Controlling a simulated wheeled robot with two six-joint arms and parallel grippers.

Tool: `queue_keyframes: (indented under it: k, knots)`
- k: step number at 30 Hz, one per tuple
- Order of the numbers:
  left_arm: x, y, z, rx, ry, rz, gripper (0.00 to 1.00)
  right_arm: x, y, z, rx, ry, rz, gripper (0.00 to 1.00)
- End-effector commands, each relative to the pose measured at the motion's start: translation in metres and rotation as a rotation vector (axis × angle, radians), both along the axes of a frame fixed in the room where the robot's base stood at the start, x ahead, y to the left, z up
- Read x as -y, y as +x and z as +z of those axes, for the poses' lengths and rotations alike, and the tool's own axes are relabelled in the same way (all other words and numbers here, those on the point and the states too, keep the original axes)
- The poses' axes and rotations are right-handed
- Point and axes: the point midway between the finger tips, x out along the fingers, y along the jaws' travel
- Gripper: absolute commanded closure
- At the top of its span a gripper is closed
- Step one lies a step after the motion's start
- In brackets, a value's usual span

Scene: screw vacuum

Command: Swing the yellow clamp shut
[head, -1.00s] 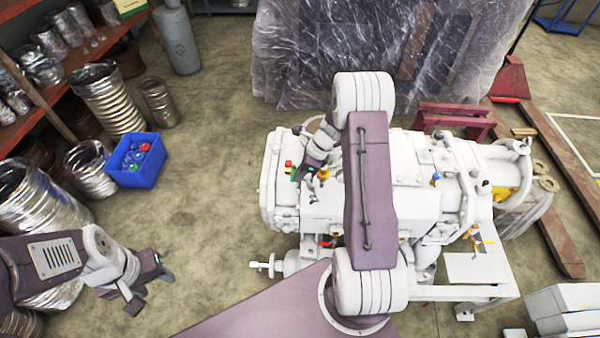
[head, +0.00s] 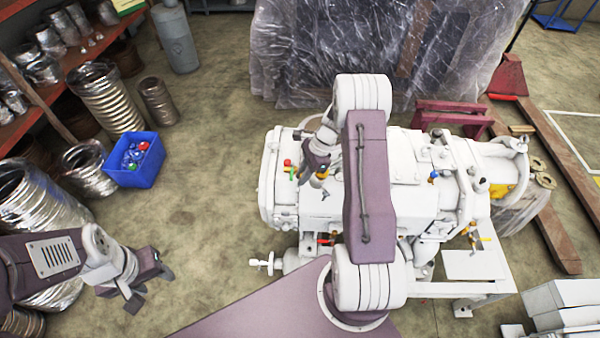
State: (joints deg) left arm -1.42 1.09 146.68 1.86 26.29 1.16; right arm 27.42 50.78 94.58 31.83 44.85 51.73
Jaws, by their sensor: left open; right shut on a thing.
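My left gripper (head: 150,286) is open and empty over the floor at the lower left, well away from the machine.
Small red and green parts (head: 291,169) sit just left of my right gripper. A blue bin (head: 137,172) with coloured pieces stands on the floor at left, near metal duct pipes (head: 105,98) and shelves. Floor between bin and machine is clear.

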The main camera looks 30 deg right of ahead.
Motion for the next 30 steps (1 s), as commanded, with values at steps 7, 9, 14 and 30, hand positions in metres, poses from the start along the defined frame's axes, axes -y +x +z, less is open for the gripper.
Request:
queue_keyframes:
  k: [7, 9, 14, 30]
  knots:
    - [0.0, 0.0, 0.002, 0.0, 0.0, 0.0, 0.51, 0.006, -0.007, 0.002, 0.005, -0.003, 0.23, 1.0]
    - [0.0, 0.0, 0.002, 0.0, 0.0, 0.0, 0.51, 0.008, -0.01, 0.001, 0.005, -0.003, 0.298, 1.0]
    - [0.0, 0.0, 0.002, 0.0, 0.0, 0.0, 0.51, 0.013, -0.015, 0.001, 0.005, -0.003, 0.447, 1.0]
    - [0.0, 0.0, -0.002, 0.0, 0.0, 0.0, 0.51, 0.027, -0.023, 0.002, 0.005, -0.004, 0.811, 1.0]
